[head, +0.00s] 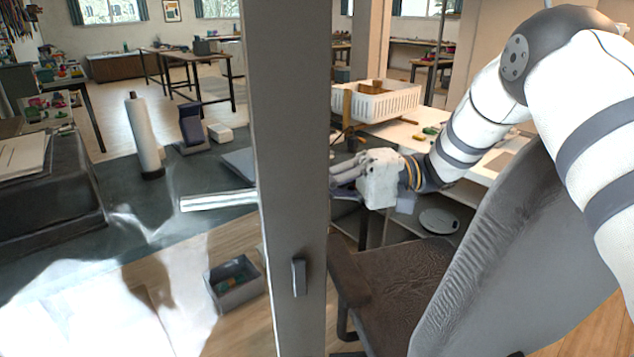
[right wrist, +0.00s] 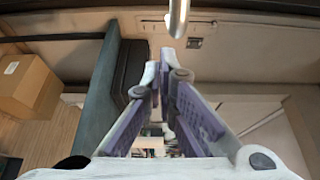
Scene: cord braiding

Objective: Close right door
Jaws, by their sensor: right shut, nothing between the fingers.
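A tall grey-brown upright (head: 285,130), which looks like a door stile, runs top to bottom through the middle of the head view. It carries a small grey latch or handle (head: 299,277) low on its face. A pale metal bar (head: 218,200) sticks out to its left. My right gripper (head: 336,178) is just right of the upright in the picture, fingers pointing left; I cannot tell whether it touches. In the right wrist view its fingertips (right wrist: 158,70) meet with nothing between them. A metal rod (right wrist: 178,18) shows beyond them. My left gripper is not in view.
A dark chair (head: 375,285) stands in front at the right, below my right arm. Behind it is a white table with a white basket (head: 375,102). A grey bin (head: 234,283) sits on the floor left of the upright. Pale reflections at lower left suggest glass.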

